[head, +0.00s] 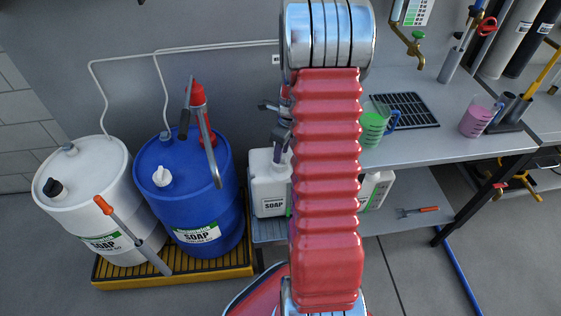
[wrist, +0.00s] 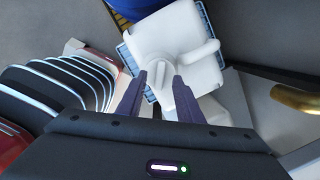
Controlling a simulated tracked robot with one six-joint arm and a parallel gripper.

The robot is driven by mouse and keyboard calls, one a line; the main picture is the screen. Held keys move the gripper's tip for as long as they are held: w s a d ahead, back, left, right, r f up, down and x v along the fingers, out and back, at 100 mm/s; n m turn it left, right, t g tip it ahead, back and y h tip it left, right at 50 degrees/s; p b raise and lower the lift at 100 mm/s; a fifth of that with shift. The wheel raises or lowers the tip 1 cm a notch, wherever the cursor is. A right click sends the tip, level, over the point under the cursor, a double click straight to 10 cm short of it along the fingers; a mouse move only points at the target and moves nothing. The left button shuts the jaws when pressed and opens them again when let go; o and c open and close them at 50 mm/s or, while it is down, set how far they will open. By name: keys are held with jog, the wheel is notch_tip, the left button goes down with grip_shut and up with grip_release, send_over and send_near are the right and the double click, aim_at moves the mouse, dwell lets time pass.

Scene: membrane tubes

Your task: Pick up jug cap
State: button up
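A white jug labelled SOAP (head: 269,190) stands on the lower shelf under the bench in the head view. In the wrist view the white jug (wrist: 165,38) is seen from above, with its handle to the right. Its light cap (wrist: 160,77) shows between the two dark fingertips of my gripper (wrist: 161,82). The fingers are apart, with a gap around the cap; I cannot tell whether either touches it. In the head view my gripper (head: 281,145) is above the jug's top, partly behind my red arm, and the cap cannot be made out.
A blue drum (head: 190,200) with a red pump and a white drum (head: 85,195) stand to the left on a yellow pallet. The bench top (head: 435,150) lies above the shelf on the right, with a green-filled measuring jug (head: 372,127). Another white container (head: 376,190) is on the shelf.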

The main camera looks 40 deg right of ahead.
jog(key=shift+w+f, duration=0.15)
jog(key=shift+f, duration=0.8)
grip_shut()
